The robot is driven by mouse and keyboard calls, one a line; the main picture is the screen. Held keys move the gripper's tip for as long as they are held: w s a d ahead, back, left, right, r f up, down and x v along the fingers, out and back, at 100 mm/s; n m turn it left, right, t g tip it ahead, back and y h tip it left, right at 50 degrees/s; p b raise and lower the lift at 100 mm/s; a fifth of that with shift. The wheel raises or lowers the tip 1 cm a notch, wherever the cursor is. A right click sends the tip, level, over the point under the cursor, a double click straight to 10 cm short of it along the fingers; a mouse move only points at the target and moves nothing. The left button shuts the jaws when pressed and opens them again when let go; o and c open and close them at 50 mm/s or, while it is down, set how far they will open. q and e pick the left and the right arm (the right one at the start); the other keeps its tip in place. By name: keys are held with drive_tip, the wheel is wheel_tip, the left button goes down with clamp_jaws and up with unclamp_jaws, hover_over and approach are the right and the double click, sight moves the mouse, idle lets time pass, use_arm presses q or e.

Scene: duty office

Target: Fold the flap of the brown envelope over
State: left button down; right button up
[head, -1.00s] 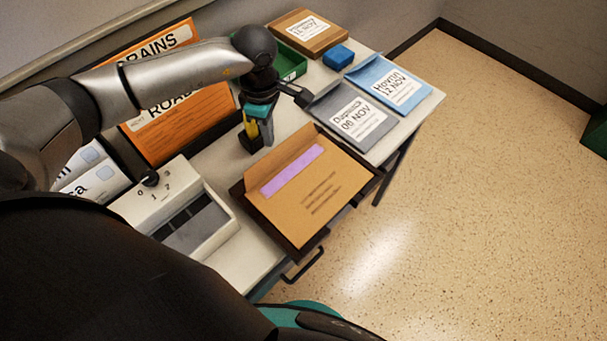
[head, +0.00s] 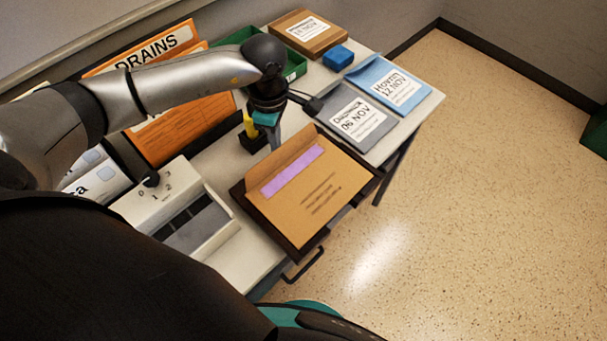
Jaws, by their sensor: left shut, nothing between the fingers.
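The brown envelope (head: 325,205) lies in a dark tray (head: 296,250) at the front edge of the desk, with lines of print and a purple strip (head: 292,171) on it. Its flap (head: 292,155) is open and stands up along the far left edge, behind the purple strip. My left gripper (head: 275,145) is shut and empty, pointing down just behind the flap's left part. I cannot tell whether the fingertips touch the flap. My right gripper is not in view.
A black holder with a yellow item (head: 249,127) stands close left of the gripper. A grey envelope (head: 352,118) and a blue envelope (head: 388,84) lie to the right. A white box with a dial (head: 150,205) stands at left. A green tray (head: 294,68) is behind.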

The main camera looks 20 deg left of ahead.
use_arm(q)
drive_tip(key=shift+s+d+f, duration=0.1)
drive_tip(key=shift+s+d, duration=0.2)
drive_tip(key=shift+d, duration=0.35)
drive_tip(key=shift+s+d+f, duration=0.1)
drive_tip(key=shift+s+d, duration=0.15)
drive_tip(key=shift+d, duration=0.5)
drive_tip(key=shift+r, duration=0.1)
wheel_tip(320, 180, up, 9)
drive_tip(key=p, duration=0.7)
idle(0.6)
